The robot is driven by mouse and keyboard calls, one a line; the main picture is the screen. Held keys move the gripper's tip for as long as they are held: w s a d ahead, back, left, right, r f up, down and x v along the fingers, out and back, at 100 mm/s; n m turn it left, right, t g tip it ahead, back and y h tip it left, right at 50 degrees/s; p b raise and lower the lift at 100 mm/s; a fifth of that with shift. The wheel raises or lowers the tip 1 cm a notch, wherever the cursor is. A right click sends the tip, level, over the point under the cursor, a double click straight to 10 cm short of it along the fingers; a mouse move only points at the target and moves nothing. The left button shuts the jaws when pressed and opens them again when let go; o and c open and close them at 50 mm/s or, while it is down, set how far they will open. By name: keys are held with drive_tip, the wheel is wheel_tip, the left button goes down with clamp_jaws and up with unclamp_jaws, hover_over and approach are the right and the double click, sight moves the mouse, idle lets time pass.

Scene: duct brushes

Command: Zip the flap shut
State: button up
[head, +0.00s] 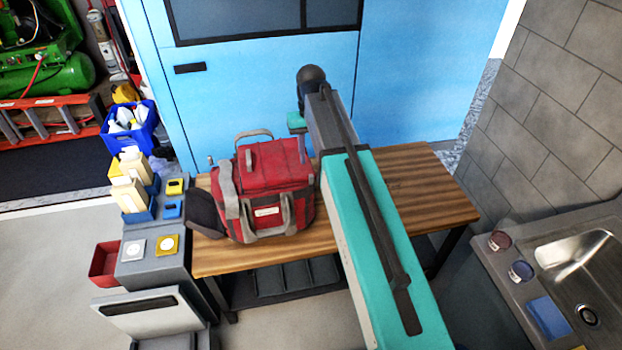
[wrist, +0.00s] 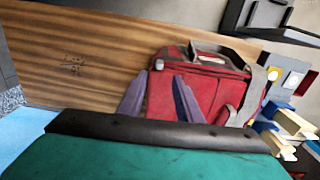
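A red bag (head: 268,187) with grey straps and raised handles stands on the wooden bench. A dark grey flap (head: 207,213) hangs out at its left end and rests by the bench edge. The bag also shows in the wrist view (wrist: 215,88). My gripper (wrist: 161,77) shows there as two purple-grey fingers, spread apart with nothing held between them, in front of the bag; I cannot tell whether they touch it. I cannot make out the zip pull.
The wooden bench (head: 425,195) is clear at its right. A grey cart (head: 150,265) with bottles and small boxes stands at the left. A sink (head: 585,275) is at the right, a blue door (head: 420,80) behind. A blue crate (head: 130,128) is at the back left.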

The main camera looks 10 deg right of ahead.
sight(311, 175)
drive_tip(key=shift+f+b, duration=2.75)
drive_tip(key=shift+f, duration=2)
clamp_jaws()
